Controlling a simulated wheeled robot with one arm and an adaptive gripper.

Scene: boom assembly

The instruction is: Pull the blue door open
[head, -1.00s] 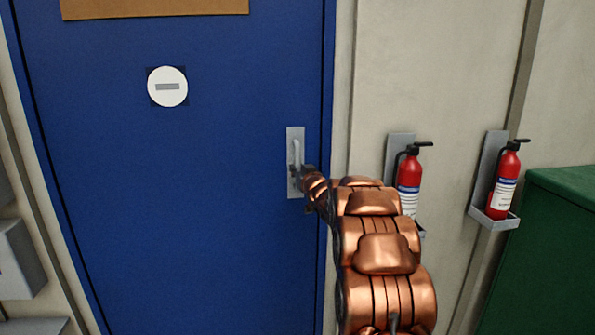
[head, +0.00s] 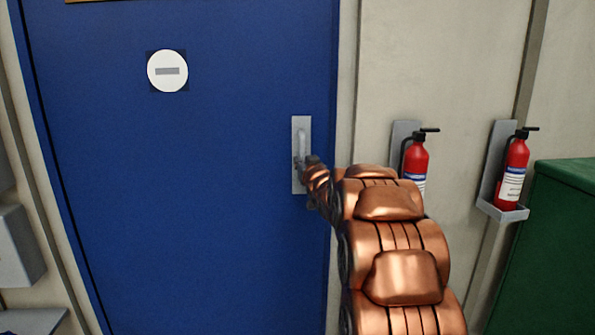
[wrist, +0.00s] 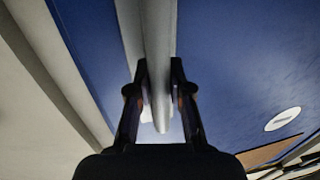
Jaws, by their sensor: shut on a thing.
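The blue door (head: 200,210) fills the left and middle of the head view and looks closed in its frame. A grey pull handle (head: 301,142) on a metal plate sits near its right edge. In the wrist view the handle (wrist: 160,50) runs down between the two dark fingers of my gripper (wrist: 160,90). My gripper is shut on the handle, around its lower part. In the head view the gripper (head: 312,163) is mostly hidden behind my copper-coloured arm. The blue door also shows in the wrist view (wrist: 235,70).
Two red fire extinguishers (head: 415,158) and (head: 514,168) hang on the wall right of the door. A green cabinet (head: 560,240) stands at the far right. Grey wall boxes (head: 18,245) are at the left edge. A round white sign (head: 167,71) is on the door.

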